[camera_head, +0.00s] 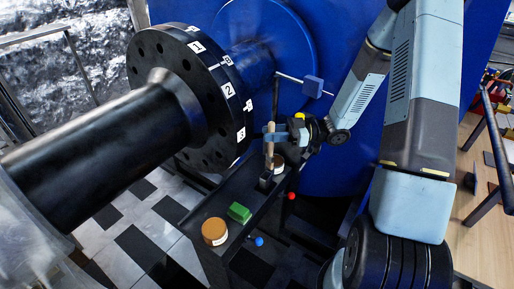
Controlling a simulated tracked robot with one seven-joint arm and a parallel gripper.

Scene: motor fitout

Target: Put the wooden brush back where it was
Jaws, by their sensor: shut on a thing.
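The wooden brush (269,155) stands roughly upright over the narrow dark shelf. My gripper (273,137), blue and black, reaches in from the right and is shut on the brush near its upper part. A small dark holder (265,183) stands on the shelf just below the brush. I cannot tell whether the brush's lower end is inside the holder or above it.
The shelf (210,257) also bears a brown jar (214,232), a green block (239,212) and another jar (278,162) close behind the brush. Red (291,196) and blue (259,241) knobs stick out on its right. A large numbered black flange (190,85) stands close on the left.

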